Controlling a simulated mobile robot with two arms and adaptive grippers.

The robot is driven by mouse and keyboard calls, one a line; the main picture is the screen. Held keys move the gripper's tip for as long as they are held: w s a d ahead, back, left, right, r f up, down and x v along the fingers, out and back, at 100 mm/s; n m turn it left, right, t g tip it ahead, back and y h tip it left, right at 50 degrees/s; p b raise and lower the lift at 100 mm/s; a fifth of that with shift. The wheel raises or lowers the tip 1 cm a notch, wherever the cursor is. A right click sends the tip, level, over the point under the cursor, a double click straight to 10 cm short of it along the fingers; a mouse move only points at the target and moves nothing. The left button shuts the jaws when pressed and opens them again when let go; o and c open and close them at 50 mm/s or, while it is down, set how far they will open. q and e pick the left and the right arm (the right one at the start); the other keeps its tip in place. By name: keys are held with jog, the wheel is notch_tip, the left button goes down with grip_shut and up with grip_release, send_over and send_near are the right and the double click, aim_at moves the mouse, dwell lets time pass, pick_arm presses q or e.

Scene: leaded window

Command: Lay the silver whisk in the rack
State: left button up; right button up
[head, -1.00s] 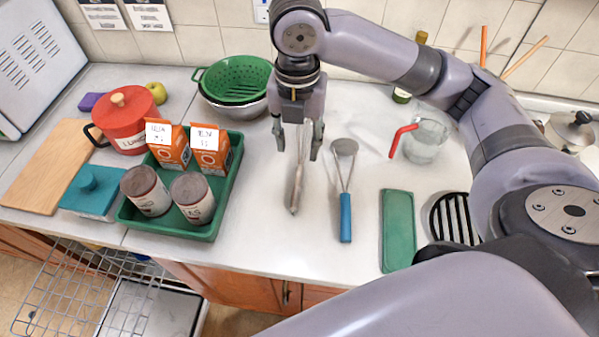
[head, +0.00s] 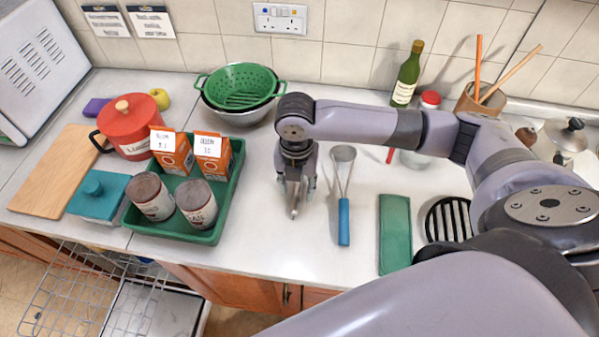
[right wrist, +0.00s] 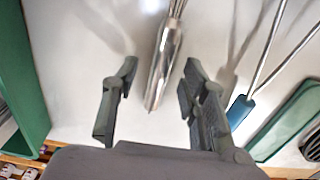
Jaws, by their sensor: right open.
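The silver whisk (head: 294,208) lies on the white worktop, its metal handle toward the front edge; my right gripper hides most of it in the head view. My right gripper (head: 297,186) points down over it, open. In the right wrist view, the whisk handle (right wrist: 164,65) lies between the two spread fingers of the gripper (right wrist: 160,72), with a gap on each side. The wire rack (head: 65,295) is at the lower left, below the worktop's front edge. My left gripper is not in view.
A blue-handled utensil (head: 343,215) lies just right of the whisk, then a green mat (head: 395,230) and a black slatted trivet (head: 448,220). A green tray (head: 205,237) with cans and cartons stands to the left. A green bottle (head: 407,75) stands behind my arm.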

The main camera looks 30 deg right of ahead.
jog(key=shift+f, duration=0.6)
jog(key=shift+c, duration=0.5)
grip_shut()
